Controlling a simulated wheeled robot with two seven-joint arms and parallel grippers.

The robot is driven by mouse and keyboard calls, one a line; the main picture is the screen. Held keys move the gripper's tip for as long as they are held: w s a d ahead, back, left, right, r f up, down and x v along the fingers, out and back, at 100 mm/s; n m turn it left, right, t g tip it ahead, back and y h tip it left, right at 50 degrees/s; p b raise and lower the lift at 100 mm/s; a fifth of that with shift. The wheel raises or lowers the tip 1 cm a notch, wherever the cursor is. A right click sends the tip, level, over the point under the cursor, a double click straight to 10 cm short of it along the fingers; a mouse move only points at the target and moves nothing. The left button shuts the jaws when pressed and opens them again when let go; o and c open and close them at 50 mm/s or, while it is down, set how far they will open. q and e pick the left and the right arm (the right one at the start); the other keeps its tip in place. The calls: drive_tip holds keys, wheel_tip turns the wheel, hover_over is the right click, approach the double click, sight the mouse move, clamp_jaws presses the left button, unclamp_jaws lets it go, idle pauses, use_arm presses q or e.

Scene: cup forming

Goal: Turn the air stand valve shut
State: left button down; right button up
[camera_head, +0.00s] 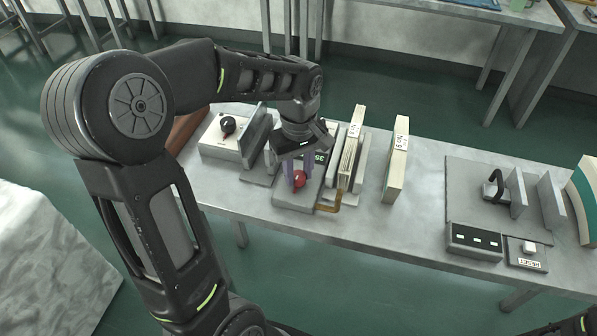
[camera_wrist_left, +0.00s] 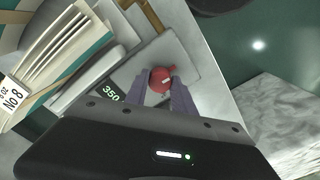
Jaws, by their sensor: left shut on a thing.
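A red round knob (camera_head: 299,179) with a small pointer sits on top of a grey stand (camera_head: 290,200) near the front edge of the bench. I take it to be the valve, as no label shows on it. My left gripper (camera_head: 297,184) points down over the stand and is shut on the red knob, its purple fingers on either side. The left wrist view shows the red knob (camera_wrist_left: 161,80) between the fingertips, and a dark display (camera_wrist_left: 110,92) reading 350 beside it. My right gripper is out of view.
A pale box with a black knob (camera_head: 228,126) stands left of the stand. Upright layered panels (camera_head: 351,150) and another panel (camera_head: 396,165) stand close on its right. A reset button box (camera_head: 528,252) and grey fixture (camera_head: 473,170) are farther right, past a clear stretch of bench.

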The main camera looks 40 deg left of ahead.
sight(298, 175)
use_arm(q)
drive_tip(key=shift+n, duration=0.4)
drive_tip(key=c, duration=1.1)
unclamp_jaws()
drive_tip(key=shift+o, duration=0.2)
drive_tip(key=shift+r, duration=0.15)
wheel_tip(298, 175, up, 8)
drive_tip(key=shift+f, duration=0.2)
